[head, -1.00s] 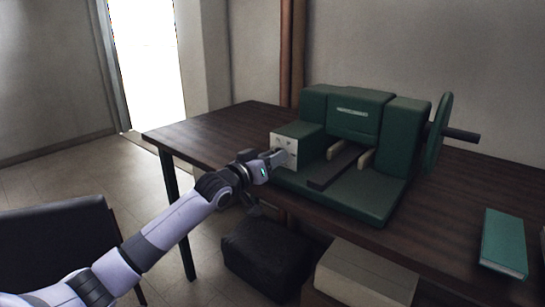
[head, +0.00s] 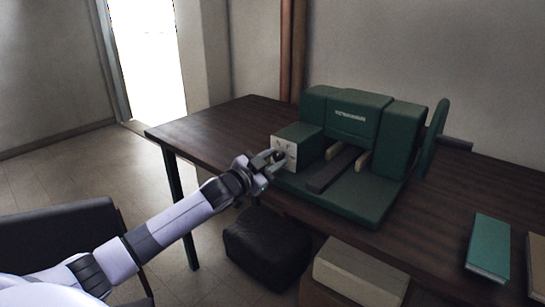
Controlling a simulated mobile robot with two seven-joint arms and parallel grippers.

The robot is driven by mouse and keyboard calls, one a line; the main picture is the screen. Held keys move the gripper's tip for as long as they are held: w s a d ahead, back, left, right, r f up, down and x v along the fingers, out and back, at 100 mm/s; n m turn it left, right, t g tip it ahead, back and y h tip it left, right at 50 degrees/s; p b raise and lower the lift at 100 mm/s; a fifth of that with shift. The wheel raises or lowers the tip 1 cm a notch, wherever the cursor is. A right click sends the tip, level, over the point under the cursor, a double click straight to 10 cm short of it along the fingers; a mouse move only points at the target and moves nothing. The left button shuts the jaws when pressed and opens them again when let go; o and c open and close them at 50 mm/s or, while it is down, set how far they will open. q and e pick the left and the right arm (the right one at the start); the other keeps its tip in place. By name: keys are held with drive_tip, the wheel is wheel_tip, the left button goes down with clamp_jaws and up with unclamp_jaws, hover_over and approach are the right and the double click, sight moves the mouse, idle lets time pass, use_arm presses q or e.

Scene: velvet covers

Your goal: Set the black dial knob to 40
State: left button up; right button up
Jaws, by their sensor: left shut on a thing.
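A green machine (head: 358,120) stands on a dark wooden table. A white dial plate (head: 289,147) with small dark marks is on the front of its left box. The black dial knob (head: 280,156) shows only as a small dark spot on the plate, mostly covered by my left gripper (head: 275,159). My left gripper reaches in from the left and is shut on the knob. The knob's pointer and the numbers are too small to read. My right gripper is not in view.
The table (head: 215,128) is bare to the left of the machine. A teal book (head: 489,245) lies at the right. A dark pouf (head: 267,247) and a pale box (head: 361,272) are below the front edge. A dark chair (head: 70,243) stands at lower left.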

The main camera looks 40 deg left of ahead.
use_arm(q)
drive_tip(key=shift+m, duration=0.8)
drive_tip(key=o, duration=1)
drive_tip(key=shift+o, duration=0.2)
drive_tip(key=shift+s, duration=0.1)
drive_tip(key=s, duration=0.7)
drive_tip(key=shift+a, duration=0.3)
